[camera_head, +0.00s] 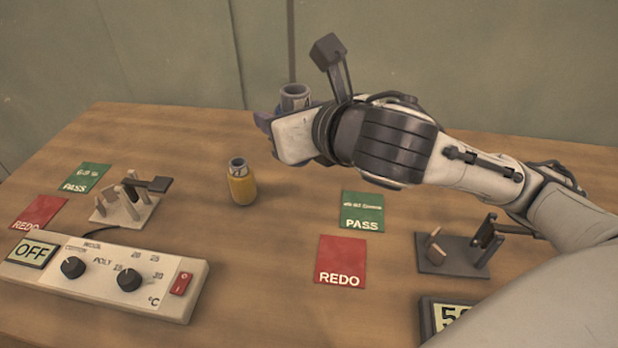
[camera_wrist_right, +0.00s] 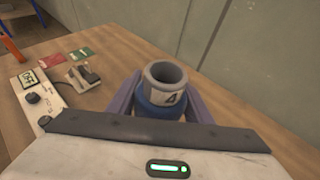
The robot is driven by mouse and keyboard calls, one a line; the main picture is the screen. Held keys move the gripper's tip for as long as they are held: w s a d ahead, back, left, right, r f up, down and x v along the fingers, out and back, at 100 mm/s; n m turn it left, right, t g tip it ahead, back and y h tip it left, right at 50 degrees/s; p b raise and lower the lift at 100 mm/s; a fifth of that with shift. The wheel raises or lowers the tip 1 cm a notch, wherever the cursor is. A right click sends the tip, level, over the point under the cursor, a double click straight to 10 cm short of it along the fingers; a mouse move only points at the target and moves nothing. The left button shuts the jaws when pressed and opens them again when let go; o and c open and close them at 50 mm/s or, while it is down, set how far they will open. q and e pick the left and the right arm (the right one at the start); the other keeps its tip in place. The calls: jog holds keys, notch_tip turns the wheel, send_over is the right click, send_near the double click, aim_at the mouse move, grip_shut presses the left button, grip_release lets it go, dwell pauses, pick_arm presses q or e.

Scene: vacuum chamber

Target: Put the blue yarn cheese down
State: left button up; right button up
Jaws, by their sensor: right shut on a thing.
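My right gripper (camera_head: 268,118) is over the back middle of the wooden table, shut on the blue yarn cheese (camera_head: 295,95). In the right wrist view the blue yarn cheese (camera_wrist_right: 165,97) stands upright between the two fingers of the gripper (camera_wrist_right: 160,105). It has a grey hollow tube top and a white label with a 4. In the head view the gripper hides its lower part, and I cannot tell whether its bottom touches the table. A yellow yarn cheese (camera_head: 242,187) stands upright on the table, left of and nearer than my right gripper. My left gripper is not in view.
Left are a control box (camera_head: 100,275), a beige stand (camera_head: 125,203), a green PASS card (camera_head: 86,177) and a red REDO card (camera_head: 38,213). Right are another PASS card (camera_head: 362,212), another REDO card (camera_head: 341,260) and a dark stand (camera_head: 455,252). The table's middle has free room.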

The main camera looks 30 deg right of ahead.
jog(key=w+d+f+m+h+b, duration=0.2)
jog(key=d+f, duration=0.3)
jog(key=m+g+h+b, duration=0.2)
jog(key=m+h+b, duration=0.2)
jog(key=h+b, duration=0.1)
send_over(361, 195)
notch_tip(361, 195, down, 14)
jog(key=shift+f, duration=2.45)
jog(key=o, duration=1.2)
jog(key=shift+f, duration=0.15)
